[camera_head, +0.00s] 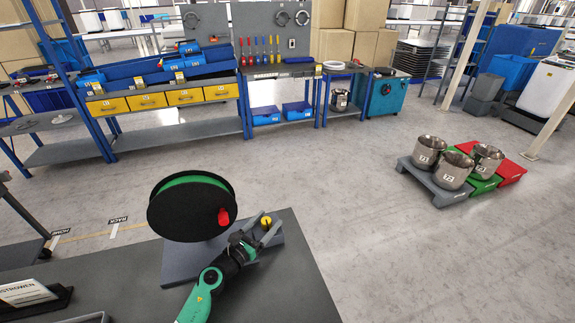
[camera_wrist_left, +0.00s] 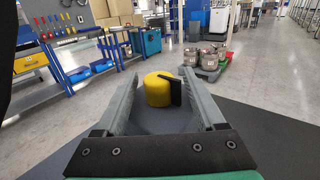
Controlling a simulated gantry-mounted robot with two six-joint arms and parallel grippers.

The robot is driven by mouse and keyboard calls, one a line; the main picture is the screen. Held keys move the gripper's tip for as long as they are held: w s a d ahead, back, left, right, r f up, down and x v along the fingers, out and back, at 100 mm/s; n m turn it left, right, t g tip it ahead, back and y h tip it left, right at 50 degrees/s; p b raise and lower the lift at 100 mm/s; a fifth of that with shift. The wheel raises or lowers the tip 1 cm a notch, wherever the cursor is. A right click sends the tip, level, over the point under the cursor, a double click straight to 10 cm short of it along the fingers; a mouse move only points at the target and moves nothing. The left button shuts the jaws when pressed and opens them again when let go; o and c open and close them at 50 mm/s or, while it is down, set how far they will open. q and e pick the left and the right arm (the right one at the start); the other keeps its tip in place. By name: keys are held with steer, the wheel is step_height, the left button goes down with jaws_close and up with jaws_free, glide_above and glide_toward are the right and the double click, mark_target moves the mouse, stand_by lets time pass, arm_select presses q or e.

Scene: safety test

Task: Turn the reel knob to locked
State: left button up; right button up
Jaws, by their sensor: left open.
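The reel (camera_head: 166,212) stands on the dark table, a black disc with a green rim and a red crank handle (camera_head: 223,217). The yellow reel knob (camera_head: 266,221) is on the reel's grey base (camera_head: 182,264), right of the disc. In the left wrist view the knob (camera_wrist_left: 157,92) is a yellow cylinder with a dark flat tab (camera_wrist_left: 175,92) on its right side. My left gripper (camera_head: 256,231) is open, with its fingers on either side of the knob as seen from the wrist. A gap shows between the knob and each finger. My right gripper is not in view.
The table (camera_head: 285,285) has bare surface right of my arm. A sign in a black holder (camera_head: 30,293) stands at its left. Steel buckets (camera_head: 428,152) on a grey pallet, workbenches and a teal cabinet (camera_head: 389,97) stand on the floor beyond.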

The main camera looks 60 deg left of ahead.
arm_select(q)
steer(key=shift+d+r+n+g+y+p, duration=0.25)
steer(key=shift+n+y+p, duration=0.2)
steer(key=shift+y, duration=0.25)
steer(key=shift+n+g, duration=0.25)
steer(key=v, duration=0.7)
steer(key=f+v, duration=0.1)
steer(key=v, duration=0.3)
steer(key=shift+s+a+b, duration=0.15)
steer(key=shift+b, duration=0.2)
steer(key=shift+d+r+p, duration=0.25)
steer(key=shift+r+p, duration=0.25)
steer(key=shift+r, duration=0.1)
steer(key=shift+d+r+p, duration=0.2)
steer(key=shift+r+p, duration=0.25)
steer(key=shift+r, duration=0.1)
steer(key=w+d+r+m+t+h+p, duration=0.1)
steer(key=w+r+t+p, duration=0.1)
steer(key=r, duration=0.7)
steer(key=w+d+r+m+t+h+p, duration=0.1)
steer(key=w+d+r+t+p, duration=0.1)
steer(key=w+r+p, duration=0.3)
steer(key=w+d+r+t+h+p, duration=0.1)
steer(key=w+d+r+t+p, duration=0.1)
steer(key=r, duration=1.1)
steer(key=w+p, duration=0.1)
steer(key=p, duration=0.1)
steer(key=shift+w+r+m+p, duration=0.15)
steer(key=shift+w+m+p, duration=0.2)
steer(key=shift+w+m, duration=0.05)
